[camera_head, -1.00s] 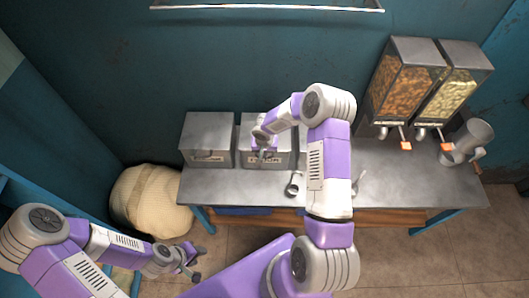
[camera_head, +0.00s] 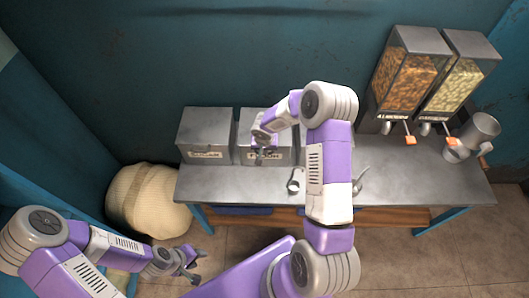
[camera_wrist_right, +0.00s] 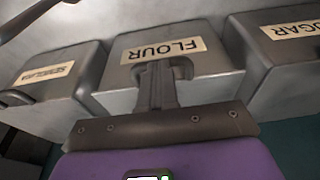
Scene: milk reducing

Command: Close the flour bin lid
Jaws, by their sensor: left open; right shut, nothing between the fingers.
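The grey metal flour bin (camera_head: 252,122) stands on the counter in the middle. Its lid looks down, level with the top of the sugar bin beside it, though my arm hides part of it. Its FLOUR label (camera_wrist_right: 165,50) shows upside down in the right wrist view. My right gripper (camera_head: 261,150) is shut and empty at the front of the flour bin. In the right wrist view its fingers (camera_wrist_right: 156,82) are close to the bin's handle just beside the label; I cannot tell whether they touch. My left gripper (camera_head: 191,267) is open and low at the left, away from the counter.
The sugar bin (camera_head: 207,127) stands left of the flour bin. Another labelled bin (camera_wrist_right: 50,75) shows on its other side in the right wrist view. Two dispensers (camera_head: 408,70) and a metal jug (camera_head: 478,131) stand at the right. A sack (camera_head: 150,200) sits on the floor.

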